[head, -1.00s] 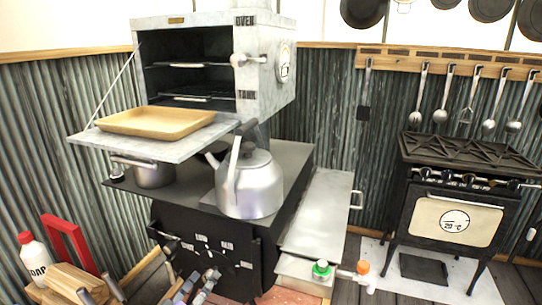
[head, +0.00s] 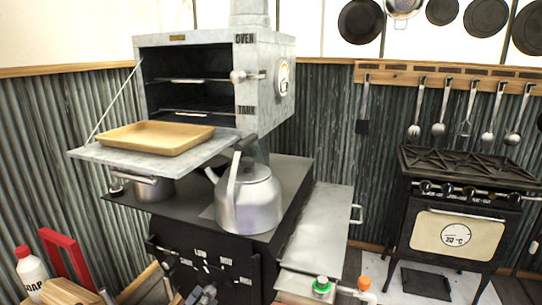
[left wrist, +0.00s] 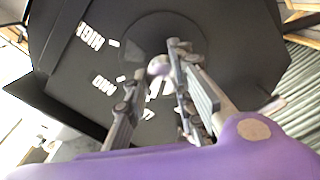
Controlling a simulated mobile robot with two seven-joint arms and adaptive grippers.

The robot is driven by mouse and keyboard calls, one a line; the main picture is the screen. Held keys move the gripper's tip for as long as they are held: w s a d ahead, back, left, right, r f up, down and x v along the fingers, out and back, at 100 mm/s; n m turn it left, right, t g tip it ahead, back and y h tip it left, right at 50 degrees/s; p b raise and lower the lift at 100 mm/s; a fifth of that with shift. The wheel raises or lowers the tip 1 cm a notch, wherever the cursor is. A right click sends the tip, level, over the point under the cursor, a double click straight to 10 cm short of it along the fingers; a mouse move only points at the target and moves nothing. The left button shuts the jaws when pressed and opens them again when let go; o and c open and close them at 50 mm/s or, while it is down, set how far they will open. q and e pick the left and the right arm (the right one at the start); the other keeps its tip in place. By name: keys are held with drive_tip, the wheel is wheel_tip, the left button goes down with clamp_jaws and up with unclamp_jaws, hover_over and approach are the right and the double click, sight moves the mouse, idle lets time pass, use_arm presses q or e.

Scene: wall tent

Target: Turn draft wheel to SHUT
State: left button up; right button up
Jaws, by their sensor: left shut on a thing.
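The black stove front (head: 168,232) in the head view carries small white labels around the draft control. My left gripper (head: 206,294) shows at the bottom edge, below these labels and partly cut off. In the left wrist view the draft wheel (left wrist: 133,42) is a dark round disc on the black panel, with a pale knob (left wrist: 159,66) by the fingertips. The left gripper (left wrist: 153,80) is shut on the wheel, its fingers either side of the held part. My right gripper is not in view.
A kettle (head: 250,203) and a pot (head: 152,190) stand on the stove top. Above, the oven door (head: 90,153) hangs open with a tan tray (head: 157,138) on it. A metal tank (head: 318,228) with green and orange taps stands right; soap (head: 32,272) stands lower left.

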use_arm(q)
drive_tip(key=shift+a+f+n, duration=0.35)
drive_tip(key=shift+a+n, duration=0.05)
drive_tip(key=shift+n, duration=0.6)
drive_tip(key=shift+f+n+b, duration=0.1)
drive_tip(key=shift+n+b, duration=0.3)
drive_tip(key=shift+n, duration=0.7)
drive_tip(key=shift+a+n, duration=0.1)
drive_tip(key=shift+n, duration=0.8)
drive_tip(key=shift+n+b, duration=0.4)
drive_tip(key=shift+n, duration=0.2)
drive_tip(key=o, duration=1)
drive_tip(key=shift+r, duration=0.25)
